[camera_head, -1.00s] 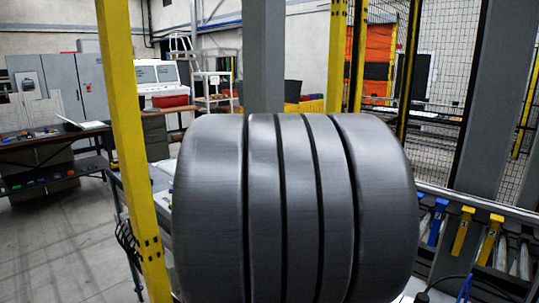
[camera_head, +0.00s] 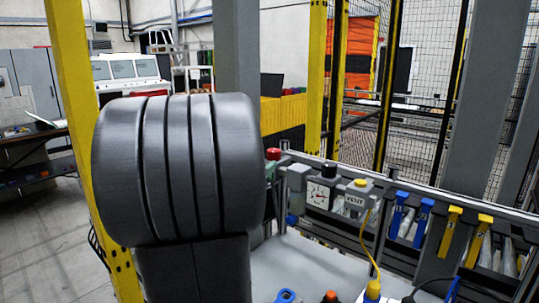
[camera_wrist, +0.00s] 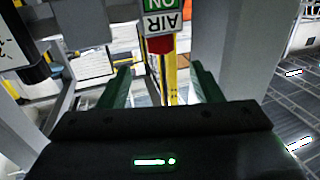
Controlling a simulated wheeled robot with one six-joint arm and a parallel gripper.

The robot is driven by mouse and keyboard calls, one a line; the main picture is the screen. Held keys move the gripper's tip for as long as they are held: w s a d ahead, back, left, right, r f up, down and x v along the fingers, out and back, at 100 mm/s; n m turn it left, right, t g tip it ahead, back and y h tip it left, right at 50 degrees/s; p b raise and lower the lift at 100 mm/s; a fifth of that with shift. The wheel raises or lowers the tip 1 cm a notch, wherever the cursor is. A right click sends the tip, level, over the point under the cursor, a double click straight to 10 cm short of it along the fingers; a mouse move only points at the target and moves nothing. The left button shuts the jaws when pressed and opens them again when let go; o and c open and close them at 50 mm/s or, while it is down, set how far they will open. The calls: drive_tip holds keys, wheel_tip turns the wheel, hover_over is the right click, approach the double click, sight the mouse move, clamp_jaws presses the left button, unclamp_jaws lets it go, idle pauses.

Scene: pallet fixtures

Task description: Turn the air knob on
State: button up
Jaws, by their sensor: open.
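The air knob (camera_wrist: 160,44) is red and shows near the top middle of the wrist view. It sits against a sign with upside-down "AIR" and "ON" lettering (camera_wrist: 161,20), part of it green. My gripper (camera_wrist: 160,68) is open, its two dark green fingers apart on either side of the picture's middle. The knob appears between and beyond the fingertips, and I see no contact. In the head view a red knob-like part (camera_head: 272,154) shows just right of my arm, perhaps the same knob. My arm hides the gripper there.
A gauge (camera_head: 318,194) and a "VENT" unit with a yellow cap (camera_head: 358,190) stand right of my arm. A yellow cable (camera_head: 372,245) hangs below. Blue handles (camera_head: 410,213) and yellow handles (camera_head: 464,228) line the rail. A yellow post (camera_head: 80,130) stands at left.

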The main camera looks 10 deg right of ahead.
sight(272, 155)
drive_tip(key=x, duration=0.9)
drive_tip(key=shift+w+d+p, duration=0.1)
drive_tip(key=shift+p, duration=0.25)
drive_tip(key=c, duration=1)
drive_tip(key=shift+d+f+n+t+y+b, duration=0.2)
drive_tip(key=shift+n+t+y+b, duration=0.5)
drive_tip(key=shift+y+b, duration=0.5)
drive_tip(key=shift+r+n+t+y+b, duration=0.15)
drive_tip(key=shift+n+t+y+b, duration=0.15)
drive_tip(key=shift+n+y+b, duration=0.65)
drive_tip(key=shift+b, duration=0.3)
drive_tip(key=shift+r, duration=0.15)
drive_tip(key=o, duration=1)
